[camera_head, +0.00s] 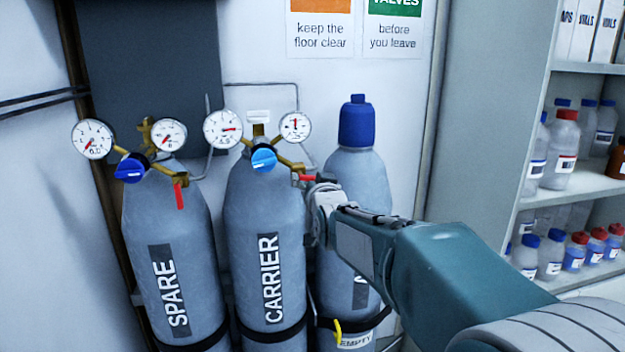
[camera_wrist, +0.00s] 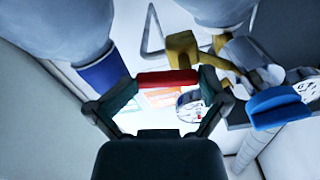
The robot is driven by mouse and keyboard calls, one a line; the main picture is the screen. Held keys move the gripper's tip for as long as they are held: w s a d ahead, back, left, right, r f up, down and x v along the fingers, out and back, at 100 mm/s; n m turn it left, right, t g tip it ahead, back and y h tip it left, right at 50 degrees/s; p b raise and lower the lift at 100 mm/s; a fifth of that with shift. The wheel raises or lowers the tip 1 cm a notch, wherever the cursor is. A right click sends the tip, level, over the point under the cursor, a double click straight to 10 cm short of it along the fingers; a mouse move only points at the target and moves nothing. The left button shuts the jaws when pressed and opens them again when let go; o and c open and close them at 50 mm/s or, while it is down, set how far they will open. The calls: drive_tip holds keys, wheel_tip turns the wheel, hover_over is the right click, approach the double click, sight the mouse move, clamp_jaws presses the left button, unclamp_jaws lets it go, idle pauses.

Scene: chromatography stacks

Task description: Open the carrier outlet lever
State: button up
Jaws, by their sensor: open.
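The CARRIER cylinder (camera_head: 262,215) stands in the middle in the head view, with a brass regulator, two dial gauges and a light-blue knob (camera_head: 264,160). Its red outlet lever (camera_head: 307,178) sticks out sideways to the right, roughly level. In the wrist view the red lever (camera_wrist: 167,77) lies across the space between my fingertips, beside the brass outlet (camera_wrist: 185,48). My gripper (camera_head: 316,190) is at the lever, right of the CARRIER cylinder. In the wrist view my gripper (camera_wrist: 168,88) has its fingers apart, one near each end of the lever; I cannot tell whether they touch it.
The SPARE cylinder (camera_head: 165,235) stands left, its red lever (camera_head: 180,196) hanging down. A blue-capped cylinder (camera_head: 357,175) with an EMPTY tag (camera_head: 356,340) stands right, partly behind my arm. Bottle shelves (camera_head: 580,186) are at far right.

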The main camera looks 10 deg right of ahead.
drive_tip(key=shift+a+r, duration=0.1)
drive_tip(key=shift+r, duration=0.2)
drive_tip(key=shift+w+a, duration=0.1)
drive_tip(key=c, duration=0.8)
drive_tip(key=shift+o, duration=0.2)
drive_tip(key=shift+r+n, duration=0.2)
drive_tip(key=shift+n, duration=1.2)
drive_tip(key=o, duration=0.8)
drive_tip(key=shift+c, duration=0.2)
drive_tip(key=s, duration=1.2)
drive_tip(key=shift+f, duration=0.3)
